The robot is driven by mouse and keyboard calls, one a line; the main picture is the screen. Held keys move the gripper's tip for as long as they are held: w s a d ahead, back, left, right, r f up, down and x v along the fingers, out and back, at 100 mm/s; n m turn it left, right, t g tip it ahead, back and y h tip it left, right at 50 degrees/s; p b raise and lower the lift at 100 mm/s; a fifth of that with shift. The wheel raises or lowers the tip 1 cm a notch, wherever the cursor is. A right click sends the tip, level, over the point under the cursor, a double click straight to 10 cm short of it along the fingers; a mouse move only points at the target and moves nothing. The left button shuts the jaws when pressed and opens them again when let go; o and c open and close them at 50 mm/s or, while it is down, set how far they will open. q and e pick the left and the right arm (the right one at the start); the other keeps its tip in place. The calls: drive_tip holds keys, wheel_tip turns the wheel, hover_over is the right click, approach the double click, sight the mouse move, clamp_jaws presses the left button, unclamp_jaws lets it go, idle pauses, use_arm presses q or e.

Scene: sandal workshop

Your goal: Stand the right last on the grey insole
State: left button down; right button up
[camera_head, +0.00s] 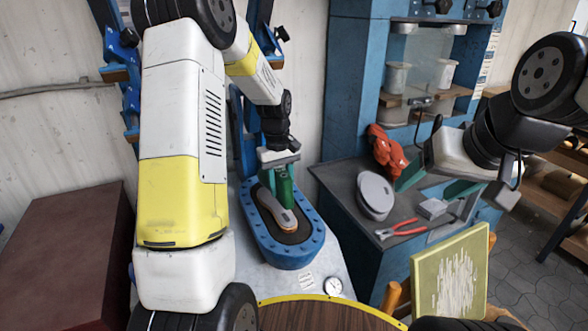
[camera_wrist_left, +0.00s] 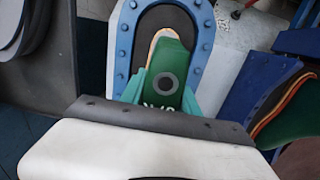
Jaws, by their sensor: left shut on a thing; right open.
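My left gripper (camera_head: 280,162) is shut on the green last (camera_head: 285,188) and points down over the blue oval press. In the left wrist view the green last (camera_wrist_left: 173,62) is between the teal fingers, with a dark round hole in its top. Below it, a grey insole (camera_head: 270,207) with a tan edge lies on the press's dark pad. The last is upright over the insole's far part; I cannot tell whether they touch. The insole's edge (camera_wrist_left: 156,36) shows beside the last in the wrist view. My right gripper (camera_head: 433,183) is open and empty over the side bench.
The blue studded rim (camera_head: 290,256) of the press surrounds the insole. A gauge (camera_head: 333,286) is near the press.

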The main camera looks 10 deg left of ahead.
use_arm(q)
drive_tip(key=shift+s+f, duration=0.1)
drive_tip(key=shift+f, duration=2.5)
drive_tip(key=shift+d+f, duration=0.1)
drive_tip(key=shift+f, duration=0.2)
drive_tip(key=c, duration=0.8)
unclamp_jaws()
drive_tip(key=shift+s, duration=0.1)
drive_tip(key=shift+r, duration=0.1)
